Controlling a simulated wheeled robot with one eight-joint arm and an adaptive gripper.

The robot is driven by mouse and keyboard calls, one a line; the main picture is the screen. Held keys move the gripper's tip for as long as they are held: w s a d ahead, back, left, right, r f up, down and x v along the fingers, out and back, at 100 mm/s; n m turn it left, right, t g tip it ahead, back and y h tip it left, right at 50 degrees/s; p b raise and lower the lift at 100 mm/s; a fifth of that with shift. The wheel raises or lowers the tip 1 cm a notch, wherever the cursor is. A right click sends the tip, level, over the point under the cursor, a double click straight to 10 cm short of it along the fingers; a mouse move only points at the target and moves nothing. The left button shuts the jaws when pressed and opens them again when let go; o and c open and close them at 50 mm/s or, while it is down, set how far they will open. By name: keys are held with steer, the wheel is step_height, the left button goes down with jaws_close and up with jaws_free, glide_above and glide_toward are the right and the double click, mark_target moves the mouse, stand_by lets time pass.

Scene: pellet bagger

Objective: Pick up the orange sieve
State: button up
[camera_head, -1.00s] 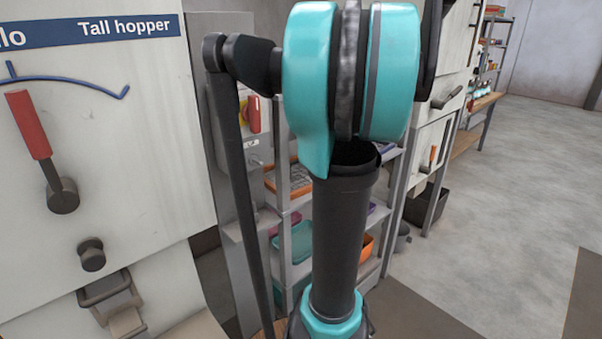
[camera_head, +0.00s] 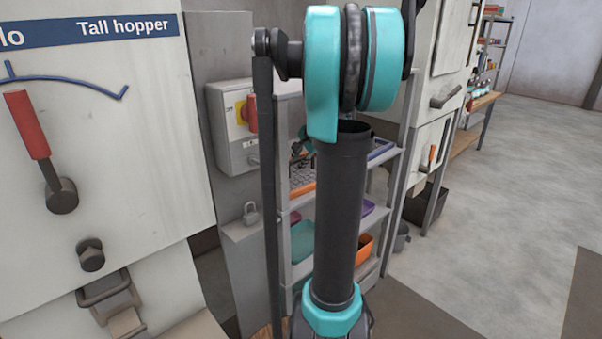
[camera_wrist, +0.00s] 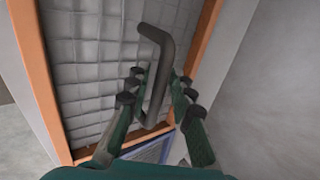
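The orange sieve (camera_wrist: 195,50) fills much of the wrist view, with an orange frame, a grey mesh and a bent dark handle (camera_wrist: 158,80). My gripper (camera_wrist: 160,78) is open, with one finger on each side of the handle. Gaps show between the fingers and the handle, though contact lower down is hard to judge. In the head view the sieve (camera_head: 302,190) lies on an upper shelf of the grey rack, partly hidden by my arm. My gripper shows small above it there (camera_head: 303,146).
The grey rack (camera_head: 303,207) holds a teal bin (camera_head: 302,240) and an orange bin (camera_head: 364,247) below. A control box (camera_head: 232,130) with a red handle and a padlock (camera_head: 250,213) are to the left. The tall hopper (camera_head: 130,170) stands nearer. Open floor lies right.

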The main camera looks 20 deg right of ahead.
steer(key=shift+c, duration=0.6)
jaws_close()
steer(key=shift+r, duration=0.1)
